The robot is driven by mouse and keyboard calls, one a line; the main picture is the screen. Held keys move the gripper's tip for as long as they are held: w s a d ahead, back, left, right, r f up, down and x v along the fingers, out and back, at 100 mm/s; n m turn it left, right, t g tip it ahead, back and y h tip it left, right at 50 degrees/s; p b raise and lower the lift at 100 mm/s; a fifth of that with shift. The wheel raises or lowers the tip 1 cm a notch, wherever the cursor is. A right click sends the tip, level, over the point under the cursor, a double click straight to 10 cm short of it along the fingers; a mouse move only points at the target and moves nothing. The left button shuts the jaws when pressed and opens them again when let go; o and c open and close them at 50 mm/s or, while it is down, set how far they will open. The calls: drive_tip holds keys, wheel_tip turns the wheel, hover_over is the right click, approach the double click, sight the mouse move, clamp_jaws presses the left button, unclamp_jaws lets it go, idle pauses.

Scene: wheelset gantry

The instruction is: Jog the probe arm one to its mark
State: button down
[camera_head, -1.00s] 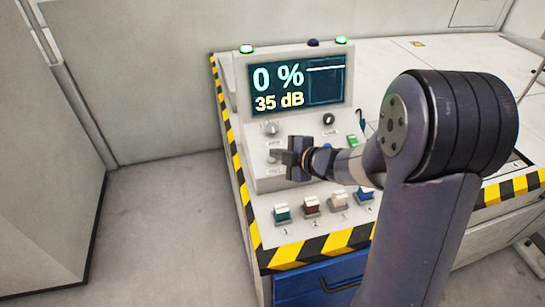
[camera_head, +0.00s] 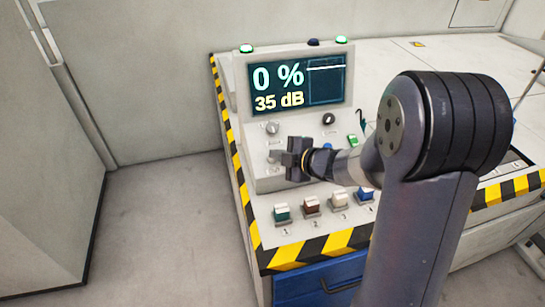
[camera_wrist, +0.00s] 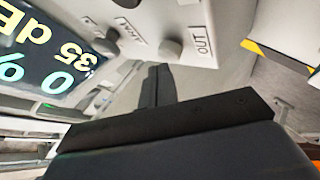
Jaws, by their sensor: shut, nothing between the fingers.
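The grey control console (camera_head: 255,112) carries a screen (camera_head: 297,82) reading 0 % and 35 dB. My gripper (camera_head: 277,156) is shut and empty at the lower left of its sloping panel. In the wrist view the shut fingers (camera_wrist: 157,72) point toward a round grey knob (camera_wrist: 170,48) beside an OUT label (camera_wrist: 201,42). I cannot tell whether they touch it. A second knob (camera_wrist: 107,46) lies left of it in that view. In the head view one grey knob (camera_head: 272,129) shows above my gripper. I cannot make out which part is probe arm one or its mark.
A dark knob (camera_head: 328,118) and a green rocker (camera_head: 352,140) sit right of my gripper. Numbered coloured switches, including a teal one (camera_head: 282,213) and a brown one (camera_head: 311,206), line the lower ledge. A blue drawer (camera_head: 315,283) is below. Open floor (camera_head: 165,225) lies left.

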drive_tip(key=shift+w+f+b, duration=0.2)
drive_tip(key=shift+f+b, duration=0.1)
drive_tip(key=shift+f, duration=0.2)
idle(1.7)
drive_tip(key=shift+r, duration=0.1)
idle(2.4)
drive_tip(key=shift+s+r+p, duration=0.4)
drive_tip(key=shift+r+p, duration=0.3)
drive_tip(key=shift+r, duration=0.1)
drive_tip(key=r+p, duration=0.1)
drive_tip(key=s+r+p, duration=0.1)
drive_tip(key=r, duration=0.1)
drive_tip(key=s+r+p, duration=0.1)
drive_tip(key=p, duration=0.1)
drive_tip(key=shift+d+r, duration=0.3)
drive_tip(key=shift+d, duration=0.05)
drive_tip(key=shift+f, duration=0.2)
idle(1.1)
